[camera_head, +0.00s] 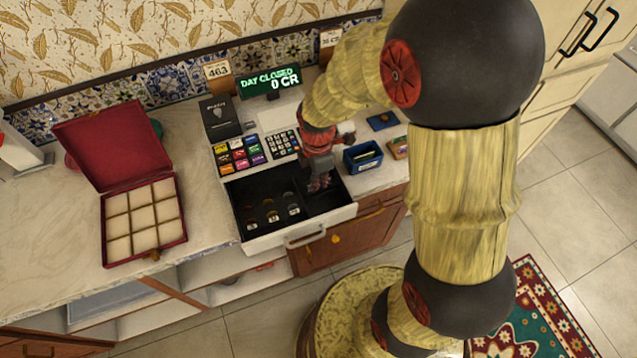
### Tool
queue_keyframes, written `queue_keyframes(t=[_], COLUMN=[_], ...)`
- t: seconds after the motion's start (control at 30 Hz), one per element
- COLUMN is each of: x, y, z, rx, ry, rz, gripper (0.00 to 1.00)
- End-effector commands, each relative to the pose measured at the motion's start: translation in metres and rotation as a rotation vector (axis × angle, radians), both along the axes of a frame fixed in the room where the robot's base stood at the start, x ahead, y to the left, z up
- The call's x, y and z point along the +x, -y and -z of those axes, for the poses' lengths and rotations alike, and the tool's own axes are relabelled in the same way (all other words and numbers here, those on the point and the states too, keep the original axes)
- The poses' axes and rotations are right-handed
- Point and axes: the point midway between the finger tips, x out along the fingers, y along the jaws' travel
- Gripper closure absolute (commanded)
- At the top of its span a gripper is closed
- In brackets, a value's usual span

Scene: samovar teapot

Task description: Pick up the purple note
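The cash register drawer (262,243) is pulled out from the counter, with a black tray inside. My gripper (319,176) points down over the drawer's back right part. A small dark patterned patch with red and purplish tones shows at the fingertips; it may be a note, but it is too small and too covered to tell. No clearly purple note stands out elsewhere in the drawer. Several coins (269,215) lie in the front compartments. The fingers are too small and dark to tell whether they are open or shut.
The register keypad (238,154) and a lit display (270,81) stand behind the drawer. A blue box (362,157) is close to the right of my gripper. An open red case (144,218) with cream compartments sits to the left, with bare counter between.

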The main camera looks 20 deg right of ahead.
Motion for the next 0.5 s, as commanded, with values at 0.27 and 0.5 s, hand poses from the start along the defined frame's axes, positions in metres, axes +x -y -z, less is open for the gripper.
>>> queue_keyframes(t=[0.27,0.5], x=[0.001,-0.026], y=[0.0,0.003], z=[-0.022,-0.067], rx=[0.0,0.0], ry=[0.004,0.007], rz=[0.0,0.001], gripper=[1.0,1.0])
